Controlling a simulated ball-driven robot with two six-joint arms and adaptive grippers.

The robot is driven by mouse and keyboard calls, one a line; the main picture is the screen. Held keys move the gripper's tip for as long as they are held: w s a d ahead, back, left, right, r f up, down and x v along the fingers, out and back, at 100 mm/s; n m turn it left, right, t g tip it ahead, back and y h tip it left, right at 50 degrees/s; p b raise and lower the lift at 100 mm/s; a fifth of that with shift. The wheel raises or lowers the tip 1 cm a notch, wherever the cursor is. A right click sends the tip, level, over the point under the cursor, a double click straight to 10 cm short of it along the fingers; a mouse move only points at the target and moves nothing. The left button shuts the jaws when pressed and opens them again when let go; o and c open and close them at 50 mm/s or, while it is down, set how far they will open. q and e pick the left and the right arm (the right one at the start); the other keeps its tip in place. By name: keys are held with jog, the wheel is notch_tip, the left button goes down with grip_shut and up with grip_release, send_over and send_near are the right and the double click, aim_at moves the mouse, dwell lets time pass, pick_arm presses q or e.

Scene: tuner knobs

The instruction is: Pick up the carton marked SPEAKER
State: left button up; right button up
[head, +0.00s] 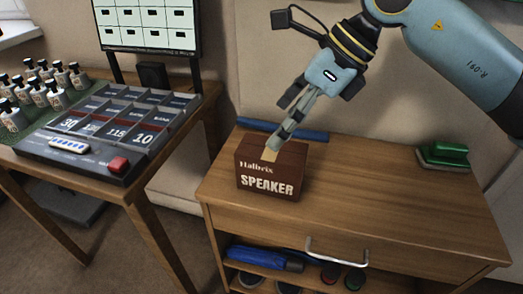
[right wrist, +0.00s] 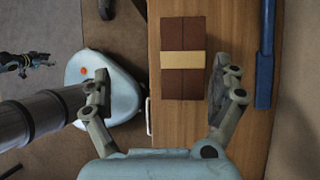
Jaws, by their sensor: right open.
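The carton marked SPEAKER (head: 268,185) is a brown box standing upright on the wooden cabinet, its white lettering facing me. My right gripper (head: 287,132) is open just above and behind the carton's top in the head view, pointing down. In the right wrist view the carton (right wrist: 182,85) shows from above, with a tan strip across its top. It lies between the spread fingers of my right gripper (right wrist: 161,80), closer to the right-hand finger. I cannot tell whether the fingers touch it. A small dark shape (right wrist: 30,63) at the left looks like my left gripper; its jaws are unclear.
A dark blue bar (head: 283,131) lies along the cabinet's back edge. A table with a label tray (head: 110,125) and several bottles (head: 45,85) stands left.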

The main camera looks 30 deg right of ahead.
aim_at(272, 155)
jog(key=d+h, duration=0.1)
jog(key=d+f+h, duration=0.1)
jog(key=d, duration=0.1)
jog(key=shift+w+d+g, duration=0.15)
jog(key=shift+d+g, duration=0.05)
jog(key=shift+g, duration=0.1)
jog(key=b+x, duration=0.1)
jog(key=x, duration=0.3)
jog(key=shift+f, duration=0.1)
jog(key=b+x, duration=0.1)
jog(key=x, duration=0.4)
jog(key=shift+w+a+b, duration=0.15)
jog(key=shift+a+b, duration=0.2)
jog(key=shift+b, duration=0.05)
jog(key=shift+w+f, duration=0.15)
jog(key=shift+f, duration=0.15)
pick_arm(q)
jog(key=f, duration=0.1)
jog(key=s+f, duration=0.1)
jog(key=f, duration=0.1)
jog(key=shift+a, duration=0.2)
jog(key=shift+s+f+b, duration=0.2)
jog(key=shift+b, duration=0.1)
pick_arm(e)
jog(key=shift+f, duration=0.25)
jog(key=shift+c, duration=0.4)
jog(key=c, duration=1.2)
